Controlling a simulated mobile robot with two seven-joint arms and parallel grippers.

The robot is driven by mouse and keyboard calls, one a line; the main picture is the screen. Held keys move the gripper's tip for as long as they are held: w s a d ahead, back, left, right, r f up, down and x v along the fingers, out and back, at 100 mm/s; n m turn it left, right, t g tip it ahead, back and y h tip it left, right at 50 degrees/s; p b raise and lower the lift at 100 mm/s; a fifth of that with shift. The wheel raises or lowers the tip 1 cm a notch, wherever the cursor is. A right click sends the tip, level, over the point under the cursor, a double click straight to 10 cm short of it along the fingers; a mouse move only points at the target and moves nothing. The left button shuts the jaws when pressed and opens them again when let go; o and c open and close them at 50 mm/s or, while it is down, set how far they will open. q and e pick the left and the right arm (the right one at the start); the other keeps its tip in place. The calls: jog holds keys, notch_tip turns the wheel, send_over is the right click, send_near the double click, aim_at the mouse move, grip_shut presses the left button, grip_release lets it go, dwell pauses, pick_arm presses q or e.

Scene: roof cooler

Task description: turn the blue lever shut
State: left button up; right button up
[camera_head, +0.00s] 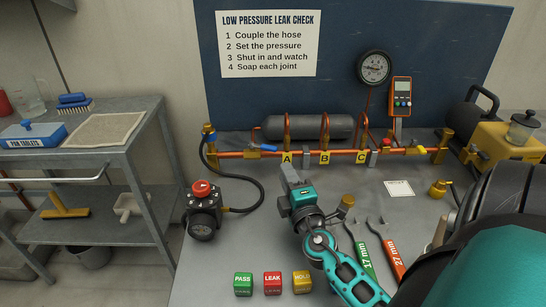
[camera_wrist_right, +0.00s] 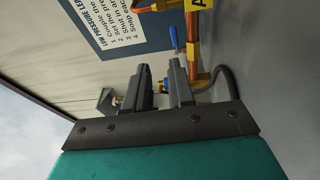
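The blue lever (camera_head: 268,148) is on the left part of the copper pipe (camera_head: 330,153), just left of the tag marked A. In the right wrist view the blue lever (camera_wrist_right: 174,38) shows beyond the fingertips, beside the copper pipe (camera_wrist_right: 193,45). My right gripper (camera_head: 290,173) is in front of the pipe, over the bench and apart from the lever. In the right wrist view its two dark fingers (camera_wrist_right: 161,72) stand apart with nothing seen held between them. My left gripper is not in view.
A black regulator with a red knob (camera_head: 203,205) and its hose stand left of the gripper. A green 17 mm wrench (camera_head: 363,255) and a red 27 mm wrench (camera_head: 390,253) lie right of it. PASS, LEAK and HOLD blocks (camera_head: 272,283) sit at the front.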

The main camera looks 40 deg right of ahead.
aim_at(271, 151)
jog(key=s+d+f+n+y, duration=0.1)
jog(key=y, duration=0.1)
jog(key=shift+s+d+f+n+y, duration=0.1)
jog(key=shift+d+f+n+y, duration=0.05)
jog(key=shift+n+y, duration=0.25)
jog(key=x, duration=1.2)
jog(key=shift+w, duration=0.4)
grip_shut()
